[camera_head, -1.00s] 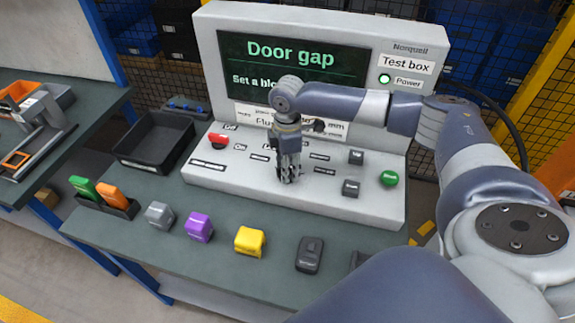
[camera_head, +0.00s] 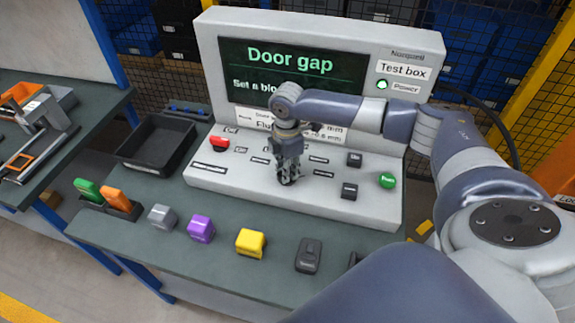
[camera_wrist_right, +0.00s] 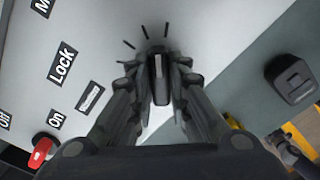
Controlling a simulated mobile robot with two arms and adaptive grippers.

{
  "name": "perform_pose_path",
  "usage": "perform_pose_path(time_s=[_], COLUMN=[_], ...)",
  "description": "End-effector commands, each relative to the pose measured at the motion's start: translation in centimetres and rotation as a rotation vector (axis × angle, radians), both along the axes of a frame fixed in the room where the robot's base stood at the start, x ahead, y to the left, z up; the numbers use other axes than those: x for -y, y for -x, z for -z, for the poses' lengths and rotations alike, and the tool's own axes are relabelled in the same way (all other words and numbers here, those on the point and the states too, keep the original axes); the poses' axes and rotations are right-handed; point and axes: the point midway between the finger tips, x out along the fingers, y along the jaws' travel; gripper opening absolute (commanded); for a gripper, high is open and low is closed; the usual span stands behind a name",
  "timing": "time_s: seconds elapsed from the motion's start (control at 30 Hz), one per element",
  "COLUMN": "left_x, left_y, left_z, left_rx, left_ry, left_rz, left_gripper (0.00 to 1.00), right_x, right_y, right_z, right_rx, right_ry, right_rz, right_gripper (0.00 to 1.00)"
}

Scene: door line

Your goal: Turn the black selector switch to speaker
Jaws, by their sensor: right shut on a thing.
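The black selector switch (camera_wrist_right: 159,78) shows between the fingers in the right wrist view, with short tick marks on the panel around it. My right gripper (camera_wrist_right: 157,90) is shut on the switch, one finger on each side. In the head view my right gripper (camera_head: 287,180) points down at the sloping panel of the test box (camera_head: 236,182) and hides the switch. The labels around the switch are too small or hidden to read, so I cannot tell which setting it points at.
The panel also has a red switch (camera_head: 219,143), a green button (camera_head: 387,180) and two black buttons. The screen (camera_head: 225,75) reads "Door gap".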

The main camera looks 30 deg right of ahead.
Motion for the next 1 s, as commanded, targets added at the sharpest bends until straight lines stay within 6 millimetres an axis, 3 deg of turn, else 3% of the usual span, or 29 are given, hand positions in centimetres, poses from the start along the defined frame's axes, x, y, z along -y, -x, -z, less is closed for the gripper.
perform_pose_path(time_s=[0.1,0.5,1.0], left_x=[0.0,0.0,0.0], left_y=[0.0,0.0,0.1], left_z=[-1.1,-2.2,-2.3], left_rx=[0.000,-0.001,-0.001], left_ry=[0.000,0.000,0.000], left_rz=[0.000,0.001,0.001], left_gripper=[0.40,0.40,0.40], right_x=[-0.1,-0.1,-0.1], right_y=[0.0,-0.1,-0.1], right_z=[-0.3,-0.1,-0.1], right_rx=[0.000,0.001,0.002], right_ry=[-0.003,-0.002,-0.003], right_rz=[-0.082,-0.273,-0.301], right_gripper=[0.00,0.00,0.00])
